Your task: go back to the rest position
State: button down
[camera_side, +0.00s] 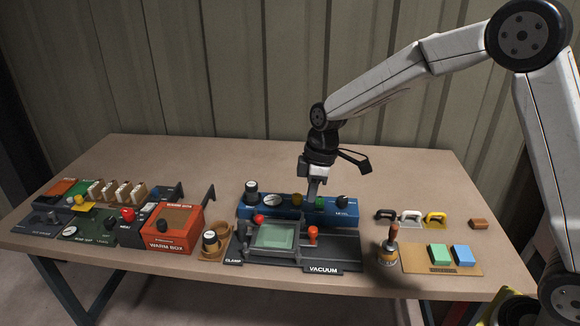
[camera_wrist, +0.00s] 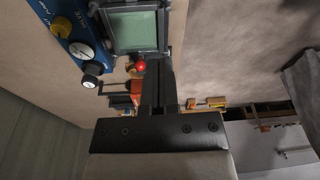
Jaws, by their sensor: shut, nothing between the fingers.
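My gripper (camera_side: 312,194) points down at the blue panel (camera_side: 270,211) with gauges and knobs, near the middle of the table. Its narrow fingers are together with nothing between them. I cannot tell whether the tips touch the panel's top or hang just behind or above it. In the wrist view the shut fingers (camera_wrist: 158,75) reach up over the scene, with a green-windowed frame (camera_wrist: 138,31) and a red knob (camera_wrist: 141,66) beyond them. The blue panel (camera_wrist: 62,22) shows at the upper left of that view.
The vacuum clamp fixture (camera_side: 336,253) stands in front of the panel. The orange warm box (camera_side: 172,229) and several small devices fill the left. A wood-handled tool (camera_side: 392,238), coloured handles (camera_side: 411,216) and blocks on a tan board (camera_side: 415,263) lie right. The table's back strip (camera_side: 230,160) is clear.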

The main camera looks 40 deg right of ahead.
jog(key=s+d+f+m+t, duration=0.1)
jog(key=s+d+m, duration=0.1)
jog(key=s+m, duration=0.3)
jog(key=s+d+f+m+h, duration=0.1)
jog(key=s+m, duration=0.4)
jog(key=s, duration=0.8)
jog(key=shift+d+f+t, duration=0.4)
jog(key=shift+d+f, duration=0.15)
jog(key=shift+d, duration=0.35)
jog(key=c, duration=1.1)
grip_release()
jog(key=o, duration=0.7)
jog(key=shift+w+r, duration=0.1)
jog(key=shift+w, duration=0.3)
jog(key=shift+c, duration=0.2)
jog(key=m+y, duration=0.2)
jog(key=m, duration=0.8)
send_near(261, 216)
jog(key=shift+a+f+t, duration=0.2)
jog(key=shift+f+t, duration=0.1)
jog(key=shift+f, duration=0.5)
jog(key=shift+f, duration=0.1)
jog(key=shift+x, duration=3.8)
